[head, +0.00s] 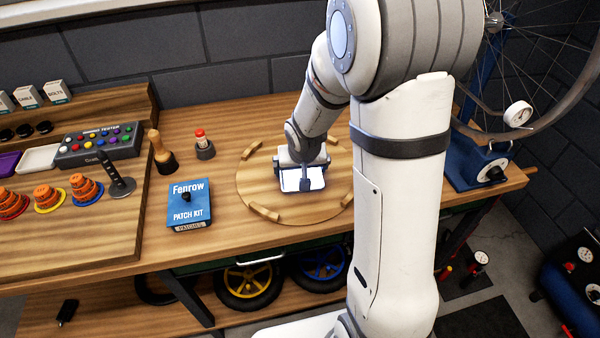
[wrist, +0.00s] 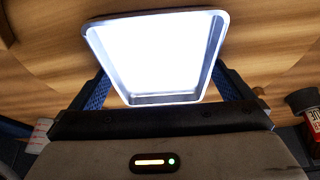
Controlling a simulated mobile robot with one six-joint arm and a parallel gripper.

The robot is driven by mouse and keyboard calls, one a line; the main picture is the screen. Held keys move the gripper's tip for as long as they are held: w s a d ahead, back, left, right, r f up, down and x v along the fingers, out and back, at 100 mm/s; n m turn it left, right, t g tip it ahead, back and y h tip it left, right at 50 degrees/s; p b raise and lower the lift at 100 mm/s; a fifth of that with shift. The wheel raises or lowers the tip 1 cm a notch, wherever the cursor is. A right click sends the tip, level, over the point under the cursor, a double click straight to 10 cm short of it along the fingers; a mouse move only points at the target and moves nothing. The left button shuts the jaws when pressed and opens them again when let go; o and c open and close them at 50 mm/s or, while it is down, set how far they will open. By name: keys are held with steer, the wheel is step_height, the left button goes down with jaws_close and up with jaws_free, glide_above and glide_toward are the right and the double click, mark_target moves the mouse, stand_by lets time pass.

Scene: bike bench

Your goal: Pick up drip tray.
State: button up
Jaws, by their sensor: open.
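The drip tray, a shallow white tray with a raised rim, lies at the round wooden board in the head view (head: 302,180). In the wrist view the tray (wrist: 158,55) is brightly lit and fills the upper middle. My gripper (head: 304,184) is down at the tray, its jaws open. In the wrist view its blue fingers stand on the left and right of the tray's near end, partly hidden behind the tray. I cannot tell whether they touch it.
The round wooden board (head: 250,190) has raised blocks around its rim. A blue patch kit box (head: 189,212), a red-capped bottle (head: 204,146) and a wooden-handled tool (head: 160,152) stand to its left. Another white tray (head: 38,158) lies farther left. A blue stand (head: 478,168) is at right.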

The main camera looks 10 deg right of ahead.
steer(key=shift+c, duration=0.2)
steer(key=c, duration=0.6)
steer(key=shift+r, duration=0.15)
